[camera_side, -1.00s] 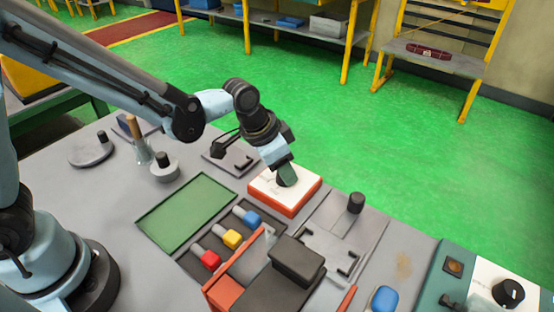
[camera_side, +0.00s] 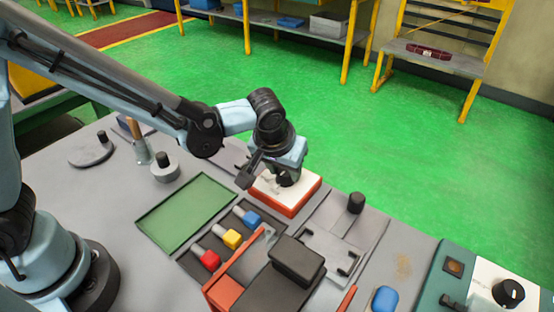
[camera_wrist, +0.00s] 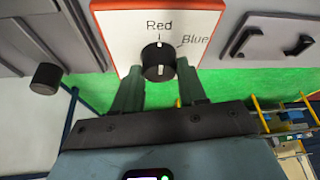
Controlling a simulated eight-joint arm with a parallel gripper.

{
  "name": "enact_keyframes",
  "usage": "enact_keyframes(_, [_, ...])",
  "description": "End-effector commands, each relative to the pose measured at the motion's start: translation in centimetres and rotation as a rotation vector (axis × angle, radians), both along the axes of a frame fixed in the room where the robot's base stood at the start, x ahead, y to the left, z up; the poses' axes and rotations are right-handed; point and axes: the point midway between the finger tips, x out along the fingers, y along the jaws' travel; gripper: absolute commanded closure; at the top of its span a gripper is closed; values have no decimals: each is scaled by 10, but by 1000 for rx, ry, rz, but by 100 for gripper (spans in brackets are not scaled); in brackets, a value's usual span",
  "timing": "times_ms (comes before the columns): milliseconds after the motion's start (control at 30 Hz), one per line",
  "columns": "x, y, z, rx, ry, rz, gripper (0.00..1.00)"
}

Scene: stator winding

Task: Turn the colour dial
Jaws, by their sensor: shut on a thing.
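The colour dial is a black round knob (camera_wrist: 158,62) with a white mark, on a white panel (camera_wrist: 112,30) with a red-orange edge. In the wrist view the panel carries the words "Red" and "Blue", and the knob's white mark points towards "Red". My gripper (camera_wrist: 158,78) is shut on the knob, with one dark green finger on each side. In the side view the panel (camera_side: 290,205) lies on the table, and my gripper (camera_side: 287,178) reaches down onto it, hiding most of the knob.
A fixture with a black post (camera_side: 356,203) stands to the right.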

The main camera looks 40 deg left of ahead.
Motion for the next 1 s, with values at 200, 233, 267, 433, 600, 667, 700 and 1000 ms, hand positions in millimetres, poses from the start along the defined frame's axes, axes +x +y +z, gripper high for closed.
enact_keyframes(200, [0, 0, 0, 1, 0, 30, 89])
enact_keyframes(233, [0, 0, 0, 0, 0, 31, 89])
enact_keyframes(267, [0, 0, 0, 1, 0, 32, 89])
enact_keyframes(433, [0, 0, 0, 1, 0, 33, 89])
enact_keyframes(600, [0, 0, 0, -1, 1, 32, 52])
enact_keyframes(667, [0, 0, 0, 0, 1, 31, 43])
enact_keyframes(700, [0, 0, 0, 0, 1, 31, 37])
enact_keyframes(1000, [0, 0, 0, 0, 1, 30, 33])
